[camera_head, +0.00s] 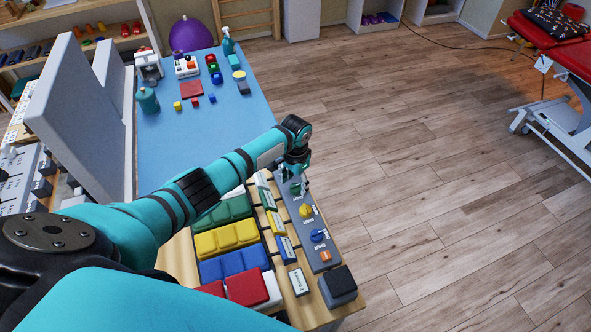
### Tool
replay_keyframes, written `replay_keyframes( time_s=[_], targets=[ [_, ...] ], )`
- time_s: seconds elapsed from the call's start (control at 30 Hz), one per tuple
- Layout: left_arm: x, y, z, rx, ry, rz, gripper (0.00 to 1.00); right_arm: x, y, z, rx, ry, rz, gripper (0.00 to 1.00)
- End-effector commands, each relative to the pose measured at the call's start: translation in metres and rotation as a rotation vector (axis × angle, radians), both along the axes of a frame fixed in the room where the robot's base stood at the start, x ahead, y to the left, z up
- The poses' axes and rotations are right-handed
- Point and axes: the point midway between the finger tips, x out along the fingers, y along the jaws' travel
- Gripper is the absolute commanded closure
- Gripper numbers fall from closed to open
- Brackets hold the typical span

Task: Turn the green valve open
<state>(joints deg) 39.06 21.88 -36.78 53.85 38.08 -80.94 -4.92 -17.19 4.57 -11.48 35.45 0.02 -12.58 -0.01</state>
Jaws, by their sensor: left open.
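A narrow grey panel (290,207) lies along the right edge of the wooden bench. A green valve (295,189) sits at its far end, small and partly hidden by my left gripper. My left gripper (300,184) points down just over the green valve, with its jaws open. I cannot tell whether the fingers touch the valve. The valve's handle angle is hard to make out. My right gripper is not in view.
On the same panel, a yellow knob (306,211), a blue knob (317,236) and an orange knob (325,255) follow toward me. Coloured blocks (226,238) lie left of it. A dark box (338,284) stands at the near end. Open floor (440,190) lies right.

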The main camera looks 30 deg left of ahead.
Motion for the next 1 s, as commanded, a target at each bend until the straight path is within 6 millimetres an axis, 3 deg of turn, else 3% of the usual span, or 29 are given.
replay_keyframes(
  time_s=[0.3,0.5,1.0],
  targets=[
    [0.001,0.001,0.068,-0.001,-0.005,-0.001,0.41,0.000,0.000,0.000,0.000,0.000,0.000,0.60],
    [0.001,0.000,0.096,0.000,-0.004,0.000,0.41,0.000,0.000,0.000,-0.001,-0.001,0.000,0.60],
    [0.000,0.000,0.103,0.001,-0.001,0.000,0.41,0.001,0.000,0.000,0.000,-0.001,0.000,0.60]
  ],
)
